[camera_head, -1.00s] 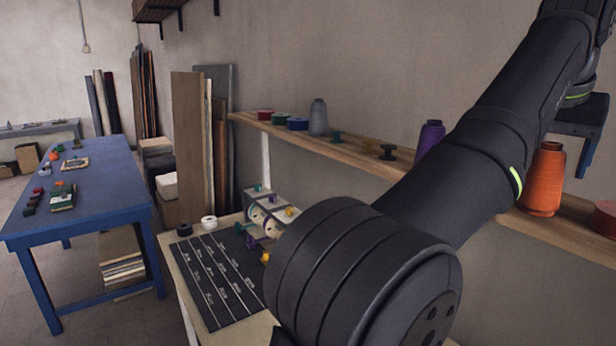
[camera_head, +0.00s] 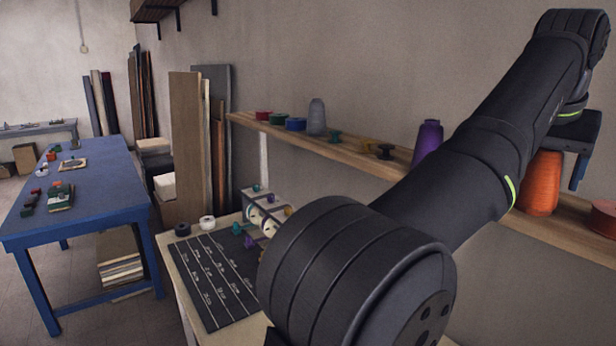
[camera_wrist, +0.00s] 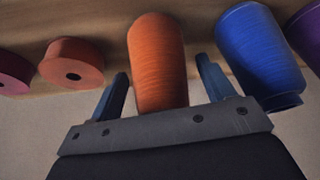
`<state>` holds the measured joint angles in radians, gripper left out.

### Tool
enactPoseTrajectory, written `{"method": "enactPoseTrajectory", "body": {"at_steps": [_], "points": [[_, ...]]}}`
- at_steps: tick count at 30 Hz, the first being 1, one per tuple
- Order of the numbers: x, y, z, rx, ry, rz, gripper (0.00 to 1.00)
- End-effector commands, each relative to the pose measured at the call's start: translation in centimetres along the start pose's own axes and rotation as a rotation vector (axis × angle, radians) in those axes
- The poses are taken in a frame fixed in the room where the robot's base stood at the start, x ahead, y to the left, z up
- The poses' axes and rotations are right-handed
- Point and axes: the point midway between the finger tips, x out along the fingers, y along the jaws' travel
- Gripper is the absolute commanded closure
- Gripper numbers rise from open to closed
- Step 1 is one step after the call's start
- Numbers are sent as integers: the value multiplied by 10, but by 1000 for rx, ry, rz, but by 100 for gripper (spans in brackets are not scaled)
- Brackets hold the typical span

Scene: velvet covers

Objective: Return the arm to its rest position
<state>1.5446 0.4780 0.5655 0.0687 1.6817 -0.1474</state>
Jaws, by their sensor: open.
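My arm crosses the right half of the head view, bent up at the far right. My gripper (camera_head: 582,160) is partly hidden there by the arm, in front of the wall shelf. In the wrist view my gripper (camera_wrist: 163,72) shows two blue fingers spread apart with nothing held between them. An orange thread cone (camera_wrist: 158,60) stands beyond the fingers and appears in the gap between them. It also shows in the head view (camera_head: 541,187), partly covered by my arm.
The wooden shelf (camera_head: 480,190) bears several spools and cones, including a purple cone (camera_head: 427,142) and a grey cone (camera_head: 316,118). A blue cone (camera_wrist: 255,55) and an orange-red spool (camera_wrist: 72,62) flank the orange cone. Below lies a dark labelled board (camera_head: 222,282). A blue table (camera_head: 110,205) stands left.

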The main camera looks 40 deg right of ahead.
Motion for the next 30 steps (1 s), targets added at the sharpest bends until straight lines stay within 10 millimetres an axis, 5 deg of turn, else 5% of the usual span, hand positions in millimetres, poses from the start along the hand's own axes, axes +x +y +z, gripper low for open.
{"method": "enactPoseTrajectory", "body": {"at_steps": [22, 30], "points": [[-43, 0, -21, -1, 1, 0, 25], [-48, 7, -7, 96, -1, 43, 25]]}}
